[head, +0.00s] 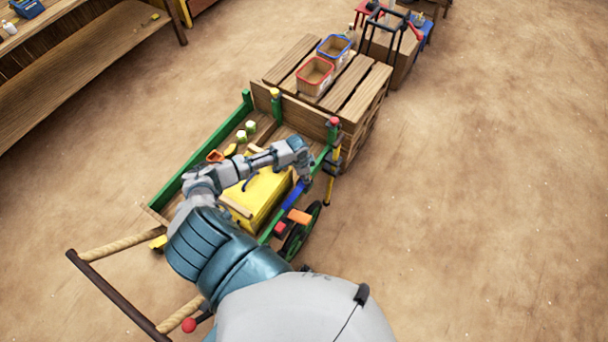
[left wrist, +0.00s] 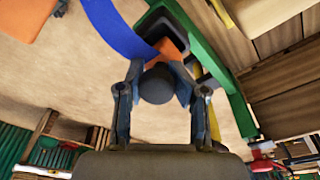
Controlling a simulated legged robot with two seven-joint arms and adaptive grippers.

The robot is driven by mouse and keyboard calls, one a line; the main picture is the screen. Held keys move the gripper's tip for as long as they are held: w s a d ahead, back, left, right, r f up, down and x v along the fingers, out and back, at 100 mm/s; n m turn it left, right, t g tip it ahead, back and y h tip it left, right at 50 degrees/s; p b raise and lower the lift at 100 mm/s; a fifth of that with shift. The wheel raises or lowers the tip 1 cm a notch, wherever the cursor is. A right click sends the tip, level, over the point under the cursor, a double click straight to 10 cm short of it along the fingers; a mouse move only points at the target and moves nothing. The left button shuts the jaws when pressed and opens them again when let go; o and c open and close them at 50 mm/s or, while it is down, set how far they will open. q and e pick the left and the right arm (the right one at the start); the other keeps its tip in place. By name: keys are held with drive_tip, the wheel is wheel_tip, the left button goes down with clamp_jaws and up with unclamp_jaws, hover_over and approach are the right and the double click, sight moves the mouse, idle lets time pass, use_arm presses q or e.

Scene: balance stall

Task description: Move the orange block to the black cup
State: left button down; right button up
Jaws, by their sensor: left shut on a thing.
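An orange block (head: 299,216) shows in the head view just outside the cart's near green rail, beside a blue bar and a red piece. In the left wrist view an orange surface (left wrist: 29,14) fills the top left corner. A smaller orange piece (left wrist: 171,48) shows beyond my fingertips, partly hidden. My left gripper (head: 305,179) is at the cart's right rail. In the left wrist view its fingers (left wrist: 158,88) are closed around a dark round thing (left wrist: 157,84). I cannot clearly make out a black cup. My right gripper is not seen.
The green-railed cart (head: 205,147) holds a yellow box (head: 262,193) and small items. A blue bar (head: 293,195) and a red piece (head: 281,228) are by its wheel. Behind stands a wooden crate (head: 352,85) with two bins. Open sandy floor lies to the right.

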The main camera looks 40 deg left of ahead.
sight(301, 179)
use_arm(q)
drive_tip(key=shift+s+a+f, duration=0.15)
drive_tip(key=shift+s+f, duration=0.45)
drive_tip(key=shift+f, duration=0.15)
drive_tip(key=shift+d, duration=0.2)
drive_tip(key=shift+s+d+f, duration=0.1)
drive_tip(key=shift+d, duration=0.05)
drive_tip(key=shift+f, duration=0.1)
drive_tip(key=shift+s+a+f, duration=0.1)
drive_tip(key=shift+a+f, duration=0.3)
drive_tip(key=shift+f, duration=0.2)
drive_tip(key=shift+w+a, duration=0.15)
drive_tip(key=shift+w, duration=0.05)
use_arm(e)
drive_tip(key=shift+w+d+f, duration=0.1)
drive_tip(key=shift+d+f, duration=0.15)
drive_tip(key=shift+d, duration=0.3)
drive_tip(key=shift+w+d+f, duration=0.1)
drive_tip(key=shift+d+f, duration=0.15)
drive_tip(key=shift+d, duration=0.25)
